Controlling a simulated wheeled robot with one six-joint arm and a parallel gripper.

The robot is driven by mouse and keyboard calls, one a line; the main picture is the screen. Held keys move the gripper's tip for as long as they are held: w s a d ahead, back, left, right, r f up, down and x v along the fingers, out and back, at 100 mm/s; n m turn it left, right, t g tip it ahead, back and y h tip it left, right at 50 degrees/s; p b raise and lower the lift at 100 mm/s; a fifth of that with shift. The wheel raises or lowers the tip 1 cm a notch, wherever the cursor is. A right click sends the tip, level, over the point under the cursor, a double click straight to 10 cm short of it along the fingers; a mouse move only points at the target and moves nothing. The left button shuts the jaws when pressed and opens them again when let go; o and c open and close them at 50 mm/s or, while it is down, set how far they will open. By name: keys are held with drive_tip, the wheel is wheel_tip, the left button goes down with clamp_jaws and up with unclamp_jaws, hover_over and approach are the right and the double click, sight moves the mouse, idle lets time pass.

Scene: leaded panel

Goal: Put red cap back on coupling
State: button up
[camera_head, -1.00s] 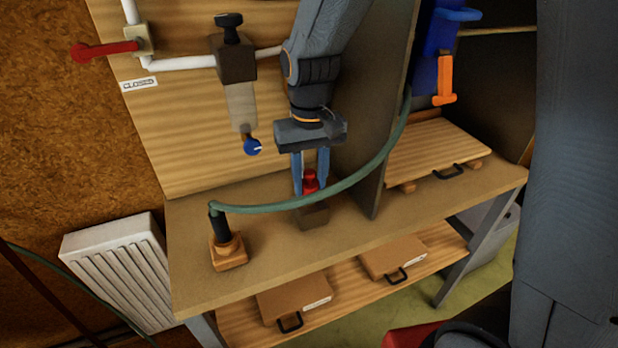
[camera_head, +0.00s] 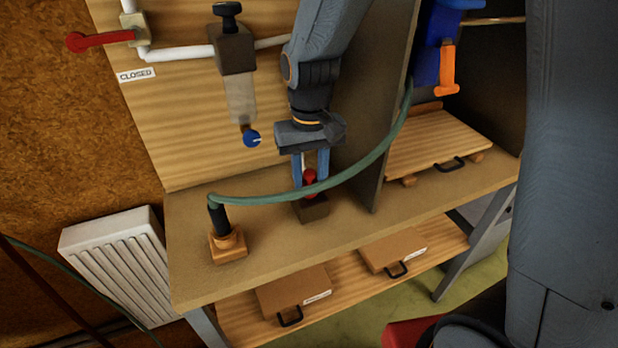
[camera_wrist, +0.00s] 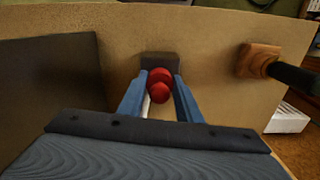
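The red cap (camera_head: 310,178) stands on a small dark block (camera_head: 313,209) on the bench, partly hidden by the green hose in the head view. In the wrist view the cap (camera_wrist: 160,84) shows as two rounded red parts in front of the dark block (camera_wrist: 160,60). My gripper (camera_wrist: 160,78) points down with one blue finger on each side of the cap. Narrow gaps show between fingers and cap, so it looks open around it. A black coupling-like hose end (camera_head: 218,218) stands upright in a wooden block (camera_head: 228,246) to the left; which part is the coupling is unclear.
The green hose (camera_head: 350,181) arcs across in front of my gripper (camera_head: 310,184). A dark upright divider (camera_head: 378,150) stands close on the right. The bench (camera_head: 265,235) between the two blocks is clear.

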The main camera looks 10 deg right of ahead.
sight(309, 173)
drive_tip(key=o, duration=0.5)
drive_tip(key=shift+r+b, duration=0.75)
drive_tip(key=shift+r, duration=3.15)
drive_tip(key=shift+a, duration=0.1)
